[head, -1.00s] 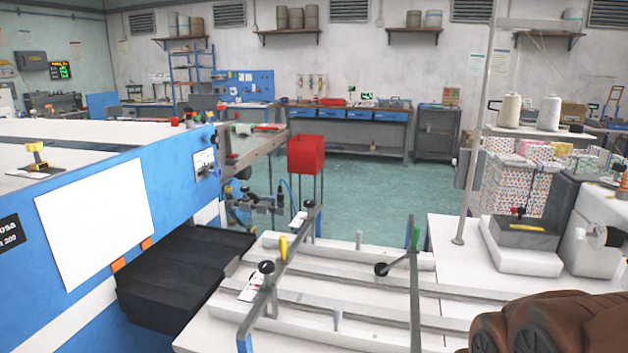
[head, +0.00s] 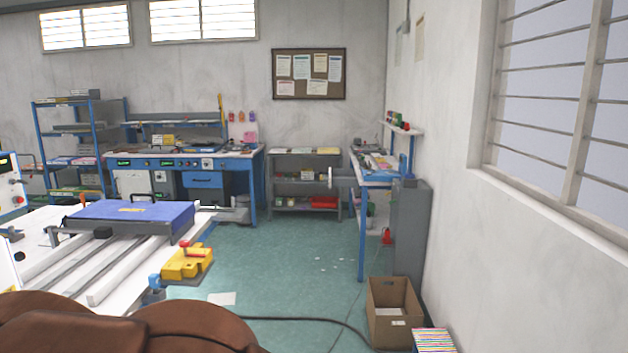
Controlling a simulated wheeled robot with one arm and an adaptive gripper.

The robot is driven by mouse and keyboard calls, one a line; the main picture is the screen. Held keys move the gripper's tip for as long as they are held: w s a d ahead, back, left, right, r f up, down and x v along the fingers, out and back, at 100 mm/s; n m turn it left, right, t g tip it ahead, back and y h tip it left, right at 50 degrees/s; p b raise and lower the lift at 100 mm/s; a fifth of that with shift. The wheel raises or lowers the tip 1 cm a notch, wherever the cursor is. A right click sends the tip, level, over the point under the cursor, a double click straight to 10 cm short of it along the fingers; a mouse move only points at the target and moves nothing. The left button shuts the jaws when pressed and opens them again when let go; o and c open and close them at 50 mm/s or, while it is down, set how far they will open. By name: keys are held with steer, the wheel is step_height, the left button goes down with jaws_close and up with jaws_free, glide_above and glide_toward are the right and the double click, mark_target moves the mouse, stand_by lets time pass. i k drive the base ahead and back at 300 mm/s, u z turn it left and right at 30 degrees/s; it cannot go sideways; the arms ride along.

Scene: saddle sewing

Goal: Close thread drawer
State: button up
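No drawer that I can clearly tell as the thread drawer shows in the head view. A blue drawer front (head: 205,179) sits under the blue workbench at the back left. It is too far off to tell whether it holds thread or stands open. My gripper is not in view.
A brown leather saddle (head: 170,330) fills the lower left front. A white machine table with rails (head: 120,270) and a blue flat case (head: 130,215) stands behind it. A cardboard box (head: 395,325) and grey cabinet (head: 409,225) line the right wall.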

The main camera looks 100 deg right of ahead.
mark_target(351, 181)
steer(key=z, duration=0.05)
steer(key=k, duration=0.1)
steer(key=u, duration=1.2)
steer(key=i, duration=0.85)
steer(key=z, duration=4.8)
steer(key=i, duration=3.55)
